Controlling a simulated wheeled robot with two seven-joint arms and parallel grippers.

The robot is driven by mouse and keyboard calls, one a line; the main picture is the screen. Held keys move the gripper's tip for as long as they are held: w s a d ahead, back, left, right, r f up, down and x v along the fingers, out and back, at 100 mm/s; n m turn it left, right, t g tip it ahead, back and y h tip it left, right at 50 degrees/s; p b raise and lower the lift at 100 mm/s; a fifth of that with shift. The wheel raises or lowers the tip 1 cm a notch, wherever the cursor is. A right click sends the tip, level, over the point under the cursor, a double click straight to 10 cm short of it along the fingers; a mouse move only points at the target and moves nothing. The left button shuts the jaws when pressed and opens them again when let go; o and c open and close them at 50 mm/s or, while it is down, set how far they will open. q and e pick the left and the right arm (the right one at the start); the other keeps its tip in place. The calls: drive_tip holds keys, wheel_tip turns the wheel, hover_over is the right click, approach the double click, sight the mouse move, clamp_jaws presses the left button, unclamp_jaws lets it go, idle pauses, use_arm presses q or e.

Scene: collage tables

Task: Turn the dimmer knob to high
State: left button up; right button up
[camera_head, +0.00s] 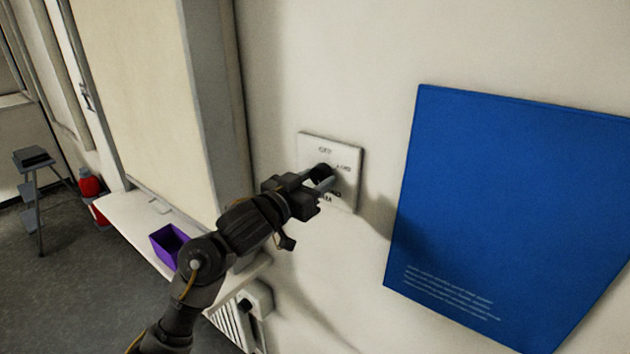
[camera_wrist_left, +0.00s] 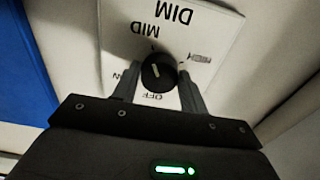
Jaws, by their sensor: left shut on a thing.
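The black dimmer knob (camera_wrist_left: 159,73) sits in the middle of a white wall plate (camera_wrist_left: 207,40). In the wrist view the plate reads upside down: DIM and MID above the knob, HIGH to its right, OFF below, and a partly hidden label at left. A pale mark shows on the knob's face left of centre; its exact direction is hard to tell. In the head view the plate (camera_head: 346,152) is on the wall, and the knob (camera_head: 321,173) is partly hidden by my gripper. My left gripper (camera_head: 318,180) is shut on the knob, one finger on each side. My right gripper is not in view.
A large blue panel (camera_head: 510,200) is on the wall right of the plate. A purple open box (camera_head: 168,243) stands on a white ledge (camera_head: 130,222) below left. A socket with a plug (camera_head: 254,300) is lower on the wall. A grey stool (camera_head: 35,165) stands far left.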

use_arm(q)
drive_tip(key=shift+m, duration=0.3)
drive_tip(key=shift+c, duration=0.3)
drive_tip(key=m+b, duration=0.1)
drive_tip(key=m, duration=0.2)
drive_tip(key=shift+f+m, duration=0.1)
drive_tip(key=shift+m, duration=0.2)
drive_tip(key=m+b, duration=0.2)
drive_tip(key=m, duration=0.2)
drive_tip(key=shift+a, duration=0.1)
drive_tip(key=m+b, duration=0.3)
drive_tip(key=m, duration=0.2)
drive_tip(key=shift+m, duration=0.4)
drive_tip(key=shift+m+b, duration=1.25)
drive_tip(key=shift+m, duration=0.65)
drive_tip(key=o, duration=1)
